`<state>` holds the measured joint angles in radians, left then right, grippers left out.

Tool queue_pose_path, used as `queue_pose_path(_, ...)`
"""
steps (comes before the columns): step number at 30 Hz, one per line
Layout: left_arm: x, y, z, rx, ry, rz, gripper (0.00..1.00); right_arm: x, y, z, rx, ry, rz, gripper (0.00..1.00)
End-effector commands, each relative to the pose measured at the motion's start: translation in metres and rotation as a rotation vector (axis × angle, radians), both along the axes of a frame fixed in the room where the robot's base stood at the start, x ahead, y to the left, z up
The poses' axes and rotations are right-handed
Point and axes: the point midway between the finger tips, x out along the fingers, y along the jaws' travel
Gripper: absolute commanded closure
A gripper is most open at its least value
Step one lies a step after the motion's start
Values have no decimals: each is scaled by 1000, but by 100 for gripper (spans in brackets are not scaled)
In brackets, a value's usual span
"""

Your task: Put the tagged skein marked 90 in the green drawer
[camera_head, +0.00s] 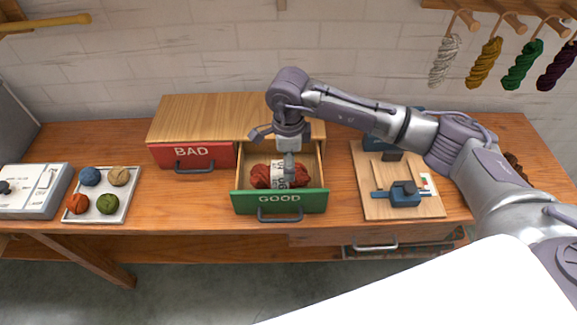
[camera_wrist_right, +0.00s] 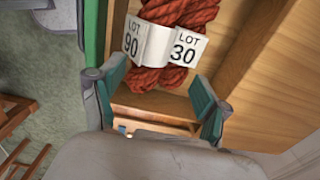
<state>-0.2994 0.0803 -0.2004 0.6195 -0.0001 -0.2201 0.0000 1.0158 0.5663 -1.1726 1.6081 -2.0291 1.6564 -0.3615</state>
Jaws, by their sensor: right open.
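The red-orange skein (camera_head: 262,176) lies inside the open green drawer (camera_head: 279,201), whose front reads GOOD. Its white folded tag (camera_wrist_right: 157,45) shows LOT 90 on one face and LOT 30 on the other in the right wrist view, where the skein's strands (camera_wrist_right: 192,12) run past the fingertips. My right gripper (camera_head: 289,172) points down into the drawer, in front of part of the skein. My left gripper is not in view.
A shut red drawer (camera_head: 193,155) marked BAD is left of the green one. A tray of coloured balls (camera_head: 128,208) and a grey-white device (camera_head: 35,203) stand at left. A wooden board with a blue clamp (camera_head: 404,195) is at right. Skeins (camera_head: 489,62) hang above.

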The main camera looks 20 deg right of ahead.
Motion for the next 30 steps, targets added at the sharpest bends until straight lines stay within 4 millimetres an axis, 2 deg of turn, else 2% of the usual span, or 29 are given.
queue_pose_path(6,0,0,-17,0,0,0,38,2,0,47,1,-8,2,24)
queue_pose_path(13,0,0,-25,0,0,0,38,1,0,85,0,-3,1,24)
queue_pose_path(19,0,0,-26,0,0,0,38,0,0,97,0,0,1,24)
queue_pose_path(30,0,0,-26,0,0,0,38,0,0,98,0,0,1,24)
